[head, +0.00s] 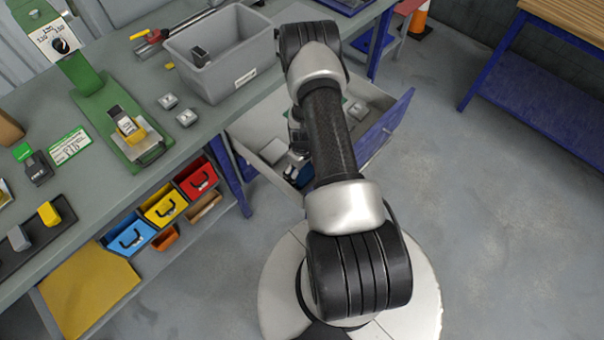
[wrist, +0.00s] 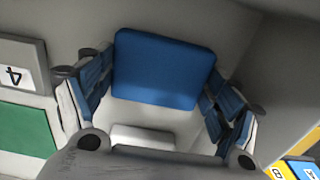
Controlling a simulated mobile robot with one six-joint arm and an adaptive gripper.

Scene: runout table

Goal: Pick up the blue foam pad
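The blue foam pad (wrist: 165,68) is a flat blue block with rounded corners. In the wrist view it lies on the pale floor of the open drawer (head: 258,118), ahead of and between my fingers. My gripper (wrist: 160,84) is open, one blue-padded finger left of the pad and one right. I see no clear grip on it; whether the fingertips touch its sides I cannot tell. In the head view my arm reaches down into the drawer and hides most of the gripper and pad.
A light grey block (wrist: 142,137) lies near the pad. A card marked 4 (wrist: 20,77) and a green piece (wrist: 25,128) are at the left. The drawer's blue front (head: 388,125) stands right of my arm. A grey bin (head: 222,55) sits on the bench above.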

